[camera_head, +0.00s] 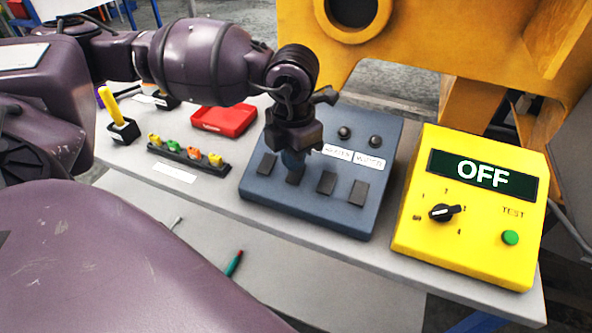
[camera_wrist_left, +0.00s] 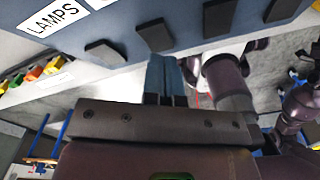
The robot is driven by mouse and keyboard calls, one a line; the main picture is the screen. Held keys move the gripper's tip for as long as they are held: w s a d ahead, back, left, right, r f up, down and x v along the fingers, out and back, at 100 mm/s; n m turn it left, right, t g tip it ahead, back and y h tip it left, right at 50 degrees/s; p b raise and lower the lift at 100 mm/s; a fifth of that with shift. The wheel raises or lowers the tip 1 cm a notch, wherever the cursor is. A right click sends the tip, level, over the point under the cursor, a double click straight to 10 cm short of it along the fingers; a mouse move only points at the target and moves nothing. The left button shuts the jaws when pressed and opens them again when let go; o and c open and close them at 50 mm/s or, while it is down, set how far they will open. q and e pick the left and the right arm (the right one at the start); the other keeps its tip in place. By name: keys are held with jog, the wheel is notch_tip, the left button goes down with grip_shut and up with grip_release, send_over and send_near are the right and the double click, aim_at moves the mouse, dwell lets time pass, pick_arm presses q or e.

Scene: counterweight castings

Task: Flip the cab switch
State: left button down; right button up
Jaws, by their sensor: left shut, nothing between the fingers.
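The blue-grey switch panel (camera_head: 315,208) lies on the bench with a row of several dark rocker switches. My left gripper (camera_head: 293,160) points down at the panel, shut and empty, its tips at the second switch from the left (camera_head: 296,176). In the left wrist view the blue fingers (camera_wrist_left: 164,66) end right at a dark switch (camera_wrist_left: 155,36); I cannot tell whether they press it. Two white labels (camera_head: 352,157) show, too small to read surely; the others are hidden behind the gripper. A LAMPS label (camera_wrist_left: 50,19) shows in the left wrist view. I cannot tell which switch is the cab one.
A yellow tester (camera_head: 470,208) reading OFF stands right of the panel. A red tray (camera_head: 223,120), a strip of coloured plugs (camera_head: 187,156) and a yellow-handled lever (camera_head: 112,115) stand left. A teal and red pen (camera_head: 233,263) lies in front. A yellow casting (camera_head: 430,40) rises behind.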

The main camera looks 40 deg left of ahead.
aim_at(294, 177)
pick_arm(q)
jog(key=shift+f+b, duration=0.6)
jog(key=shift+f, duration=0.6)
pick_arm(e)
jog(key=shift+s+f, duration=0.3)
jog(key=shift+f, duration=0.6)
jog(key=shift+r, duration=0.1)
pick_arm(q)
jog(key=shift+r+p, duration=1.85)
jog(key=shift+r, duration=1.7)
pick_arm(e)
jog(key=r, duration=0.1)
jog(key=w+r, duration=0.1)
jog(key=r, duration=0.3)
jog(key=shift+w+r, duration=0.1)
jog(key=shift+w, duration=0.2)
